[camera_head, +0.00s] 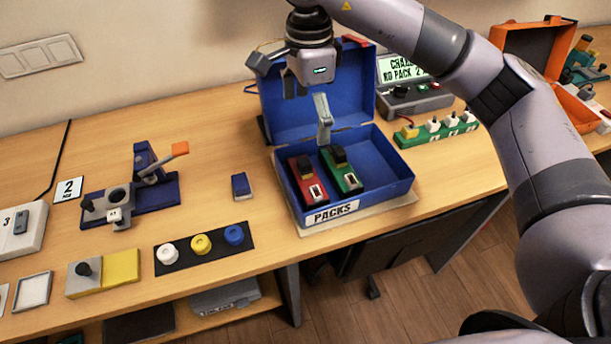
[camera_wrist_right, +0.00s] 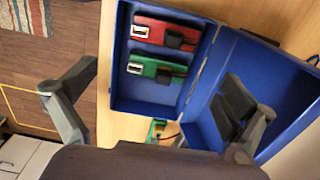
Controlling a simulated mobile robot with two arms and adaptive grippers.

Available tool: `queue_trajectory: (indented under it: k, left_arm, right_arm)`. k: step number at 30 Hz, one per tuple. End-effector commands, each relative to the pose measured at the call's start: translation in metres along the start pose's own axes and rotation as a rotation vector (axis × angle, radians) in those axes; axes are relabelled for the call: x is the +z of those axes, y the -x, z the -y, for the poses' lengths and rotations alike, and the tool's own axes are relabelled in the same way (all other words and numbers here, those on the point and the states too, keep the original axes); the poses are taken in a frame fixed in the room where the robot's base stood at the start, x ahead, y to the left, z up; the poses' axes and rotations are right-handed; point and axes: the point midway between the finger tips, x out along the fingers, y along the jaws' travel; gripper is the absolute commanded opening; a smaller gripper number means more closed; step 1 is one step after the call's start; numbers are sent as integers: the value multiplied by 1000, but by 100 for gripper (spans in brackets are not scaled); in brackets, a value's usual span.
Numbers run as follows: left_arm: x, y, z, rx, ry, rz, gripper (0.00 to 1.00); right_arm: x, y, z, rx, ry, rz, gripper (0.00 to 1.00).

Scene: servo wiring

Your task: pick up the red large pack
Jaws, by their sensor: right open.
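The red pack (camera_head: 306,181) lies in the left part of the open blue PACKS box (camera_head: 385,186). It has a dark block on top and a white-framed label at its near end. It also shows in the right wrist view (camera_wrist_right: 165,31), beside the green pack. My right gripper (camera_head: 292,101) is open and empty, above the box near its raised lid. In the right wrist view its fingers are wide apart, with the packs beyond them. My left gripper is not in view.
A green pack (camera_head: 341,169) lies just right of the red one. The raised blue lid (camera_head: 345,85) stands behind. A small blue block (camera_head: 240,185) and a row of coloured knobs (camera_head: 204,246) are to the left. A grey display unit (camera_head: 418,97) stands behind right.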

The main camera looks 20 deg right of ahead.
Motion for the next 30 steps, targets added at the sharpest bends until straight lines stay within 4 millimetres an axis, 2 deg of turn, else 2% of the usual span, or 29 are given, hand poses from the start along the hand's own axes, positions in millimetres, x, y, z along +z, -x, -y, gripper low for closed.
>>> queue_trajectory:
  k: [13,18,23,27,30]
  left_arm:
    - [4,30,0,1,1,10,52]
    - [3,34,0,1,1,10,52]
    - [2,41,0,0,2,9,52]
    - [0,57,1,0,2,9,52]
    - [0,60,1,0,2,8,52]
  right_arm:
    - [0,-91,-3,7,2,0,100]
    - [1,-110,-2,4,3,3,100]
    - [0,-119,-3,6,2,2,100]
    - [-4,-138,-6,8,1,1,100]
    - [-3,-154,-6,6,1,2,100]
